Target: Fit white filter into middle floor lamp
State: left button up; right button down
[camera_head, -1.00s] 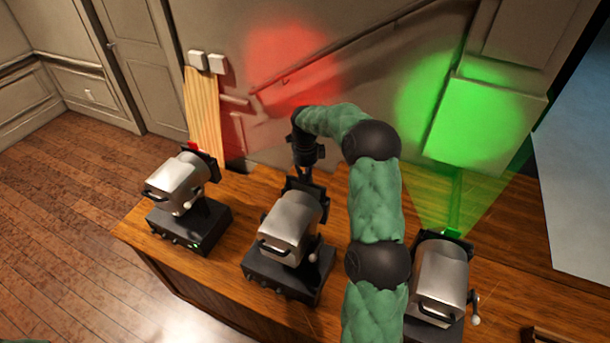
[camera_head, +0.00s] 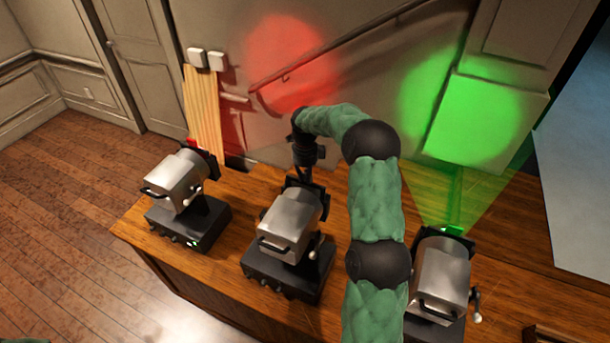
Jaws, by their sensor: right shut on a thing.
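The middle floor lamp (camera_head: 287,225) has a silver housing on a black base and stands on the wooden desk. A black frame is at its far front end. My right gripper (camera_head: 304,176) points down just above and behind that front end, shut. Its fingertips are partly hidden by the lamp. The white filter in its grip cannot be made out; the lamp's front frame hides that spot. My left gripper is not in view.
The left lamp (camera_head: 180,182) carries a red filter (camera_head: 191,143). The right lamp (camera_head: 440,277) carries a green filter (camera_head: 453,230) and stands close beside my right arm. Red and green light spots show on the wall behind the desk (camera_head: 236,221).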

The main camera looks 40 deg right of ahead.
jog(key=shift+f+b, duration=0.5)
jog(key=shift+f, duration=0.2)
jog(key=c, duration=1.2)
grip_release()
jog(key=shift+o, duration=0.2)
notch_tip(320, 180, up, 12)
jog(key=shift+f, duration=0.1)
